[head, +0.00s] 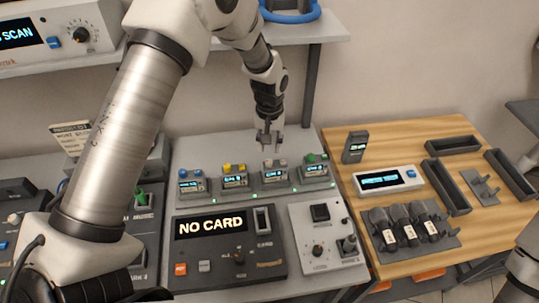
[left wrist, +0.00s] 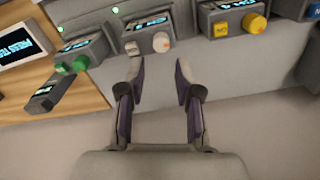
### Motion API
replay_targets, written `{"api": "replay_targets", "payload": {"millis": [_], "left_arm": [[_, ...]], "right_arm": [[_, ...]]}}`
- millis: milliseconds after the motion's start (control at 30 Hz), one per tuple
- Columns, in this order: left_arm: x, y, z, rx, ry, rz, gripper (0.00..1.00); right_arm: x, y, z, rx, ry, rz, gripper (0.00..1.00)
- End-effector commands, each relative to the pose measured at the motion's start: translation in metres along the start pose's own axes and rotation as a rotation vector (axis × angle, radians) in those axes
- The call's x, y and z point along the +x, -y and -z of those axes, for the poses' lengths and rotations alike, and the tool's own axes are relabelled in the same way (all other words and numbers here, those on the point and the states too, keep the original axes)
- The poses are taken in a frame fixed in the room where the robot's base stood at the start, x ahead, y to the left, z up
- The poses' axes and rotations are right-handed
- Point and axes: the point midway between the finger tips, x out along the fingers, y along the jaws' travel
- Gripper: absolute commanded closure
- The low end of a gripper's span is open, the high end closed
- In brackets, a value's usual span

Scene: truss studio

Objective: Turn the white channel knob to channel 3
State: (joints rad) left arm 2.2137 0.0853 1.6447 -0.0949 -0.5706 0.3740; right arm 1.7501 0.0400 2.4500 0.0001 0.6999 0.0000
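The white channel knob (left wrist: 161,42) sits on a small grey box with a lit blue display (left wrist: 150,22); the channel is too small to read. In the head view this box (head: 275,183) is third from the left in a row, and its white knob (head: 267,163) is on its top left. My left gripper (head: 268,137) points down just behind and above that box. In the left wrist view the gripper (left wrist: 158,75) is open and empty, its fingertips apart from the knob and either side of its line. My right gripper is out of view.
Similar boxes with yellow (left wrist: 254,24) and green (left wrist: 80,63) knobs stand close on either side. In front are a NO CARD panel (head: 230,253) and a light panel with a joystick (head: 328,235). A wooden table (head: 400,150) with microphones is to the right.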

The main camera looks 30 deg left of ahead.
Motion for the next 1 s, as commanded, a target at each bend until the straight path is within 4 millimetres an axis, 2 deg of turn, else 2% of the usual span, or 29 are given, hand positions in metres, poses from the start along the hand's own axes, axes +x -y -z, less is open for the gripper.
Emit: {"api": "replay_targets", "payload": {"millis": [100, 233, 367, 800, 867, 1000], "left_arm": [[-0.03, 0.0, 0.001, 0.0, -0.003, -0.001, 0.66], [-0.05, 0.0, 0.0, 0.0, 0.001, 0.0, 0.66], [-0.057, 0.0, 0.0, 0.0, 0.002, 0.001, 0.66], [-0.058, 0.0, 0.0, 0.0, 0.002, 0.001, 0.66], [-0.064, 0.0, 0.0, 0.0, 0.002, 0.001, 0.66], [-0.093, 0.0, 0.0, 0.0, 0.002, 0.001, 0.66]], "right_arm": [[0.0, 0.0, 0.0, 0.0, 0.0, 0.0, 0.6], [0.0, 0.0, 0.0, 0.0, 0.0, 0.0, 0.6], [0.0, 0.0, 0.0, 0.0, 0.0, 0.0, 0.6], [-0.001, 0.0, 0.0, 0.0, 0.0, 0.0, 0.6], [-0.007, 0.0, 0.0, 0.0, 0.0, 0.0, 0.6], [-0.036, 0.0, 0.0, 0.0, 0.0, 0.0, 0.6]]}}
